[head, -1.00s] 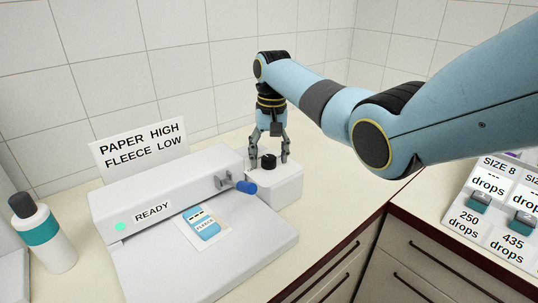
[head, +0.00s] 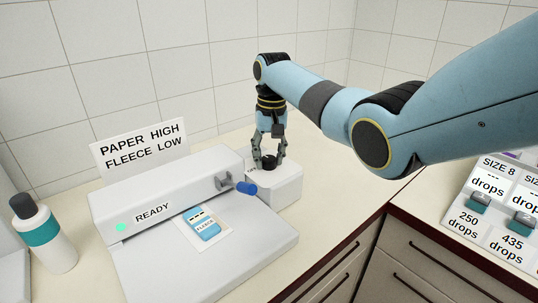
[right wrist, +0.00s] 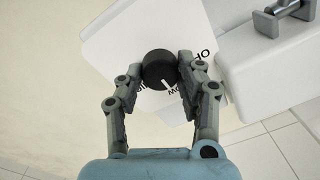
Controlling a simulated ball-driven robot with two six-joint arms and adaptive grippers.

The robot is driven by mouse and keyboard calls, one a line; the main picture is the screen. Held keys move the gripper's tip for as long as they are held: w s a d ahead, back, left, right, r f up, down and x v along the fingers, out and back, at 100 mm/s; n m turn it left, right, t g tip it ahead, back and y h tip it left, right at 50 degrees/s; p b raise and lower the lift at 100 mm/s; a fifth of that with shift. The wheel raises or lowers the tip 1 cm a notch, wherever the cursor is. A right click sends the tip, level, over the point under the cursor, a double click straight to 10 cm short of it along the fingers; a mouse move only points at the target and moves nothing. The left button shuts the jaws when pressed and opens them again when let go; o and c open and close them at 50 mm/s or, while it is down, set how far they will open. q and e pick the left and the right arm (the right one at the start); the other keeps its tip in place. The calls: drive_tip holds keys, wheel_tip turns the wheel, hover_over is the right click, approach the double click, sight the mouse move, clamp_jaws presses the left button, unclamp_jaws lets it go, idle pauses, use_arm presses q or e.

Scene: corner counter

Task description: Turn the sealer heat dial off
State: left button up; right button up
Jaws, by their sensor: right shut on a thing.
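The heat dial is a round black knob (head: 269,162) on top of a white box at the right end of the sealer (head: 165,195). In the right wrist view the dial (right wrist: 159,69) shows a white pointer line directed down and slightly right, near partly covered lettering. My right gripper (head: 268,164) comes down on the dial from above. Its two fingers are shut on the dial's sides, as the right wrist view also shows (right wrist: 160,75). Some of the lettering around the dial is hidden by the fingers. My left gripper is in neither view.
A blue-tipped lever (head: 245,187) sticks out beside the dial box. A FLEECE packet (head: 207,228) lies on the sealer's plate. A sign (head: 140,148) stands behind, and a bottle (head: 44,232) stands at left. A dispenser panel (head: 500,215) is at right.

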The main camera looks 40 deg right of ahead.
drive_tip(key=n+p, duration=0.1)
drive_tip(key=n, duration=0.1)
drive_tip(key=shift+r+n+p, duration=0.15)
drive_tip(key=shift+n+p, duration=0.15)
drive_tip(key=n+p, duration=0.1)
drive_tip(key=n, duration=0.2)
drive_tip(key=shift+n, duration=0.3)
drive_tip(key=n+p, duration=0.1)
drive_tip(key=n, duration=0.2)
drive_tip(key=shift+w+n, duration=0.1)
drive_tip(key=shift+n, duration=0.2)
drive_tip(key=shift+n+p, duration=0.3)
drive_tip(key=shift+n, duration=1.5)
drive_tip(key=o, duration=1.1)
drive_tip(key=shift+o, duration=0.2)
